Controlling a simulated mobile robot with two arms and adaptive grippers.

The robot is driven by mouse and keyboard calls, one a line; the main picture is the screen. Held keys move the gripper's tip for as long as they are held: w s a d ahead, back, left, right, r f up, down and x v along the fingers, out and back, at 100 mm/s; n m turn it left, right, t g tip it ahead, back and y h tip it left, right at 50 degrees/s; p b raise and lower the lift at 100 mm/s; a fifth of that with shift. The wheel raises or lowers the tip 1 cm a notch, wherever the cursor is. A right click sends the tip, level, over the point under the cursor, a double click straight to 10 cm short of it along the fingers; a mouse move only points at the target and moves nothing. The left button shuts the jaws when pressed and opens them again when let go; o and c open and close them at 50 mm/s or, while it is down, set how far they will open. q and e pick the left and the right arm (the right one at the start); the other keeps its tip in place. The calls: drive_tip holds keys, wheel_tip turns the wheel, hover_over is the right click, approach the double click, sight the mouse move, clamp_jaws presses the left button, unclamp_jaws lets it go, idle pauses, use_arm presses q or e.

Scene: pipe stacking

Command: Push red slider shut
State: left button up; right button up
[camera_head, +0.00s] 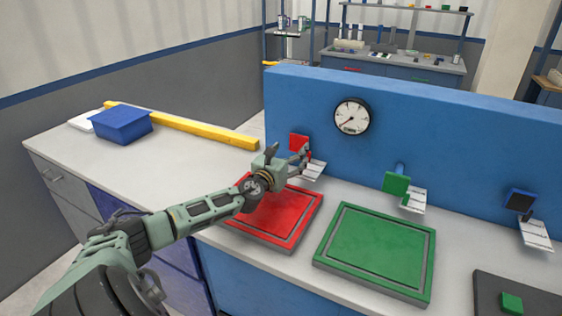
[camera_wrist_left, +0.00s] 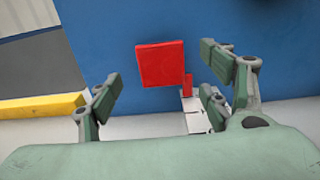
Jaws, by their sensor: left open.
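The red slider shows as a square red plate (camera_head: 299,142) on the blue upright panel, above the red tray's far end. It also shows in the left wrist view (camera_wrist_left: 160,64), ahead of my fingers and between them, with a small red part at its lower right. My left gripper (camera_head: 291,153) is open, just in front of and below the red plate. In the left wrist view its fingers (camera_wrist_left: 160,85) spread to either side, with nothing between them. I cannot tell whether a finger touches the slider. My right gripper is not in view.
A red tray (camera_head: 244,235) lies below my left gripper, with a green tray (camera_head: 374,246) to its right. A green plate (camera_head: 396,183) and a dark blue plate (camera_head: 520,199) sit along the panel (camera_head: 440,120). A yellow bar (camera_head: 190,127) and blue bin (camera_head: 122,126) lie at left.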

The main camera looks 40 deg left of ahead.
use_arm(q)
drive_tip(key=v, duration=0.7)
drive_tip(key=shift+w+r, duration=0.1)
idle(0.4)
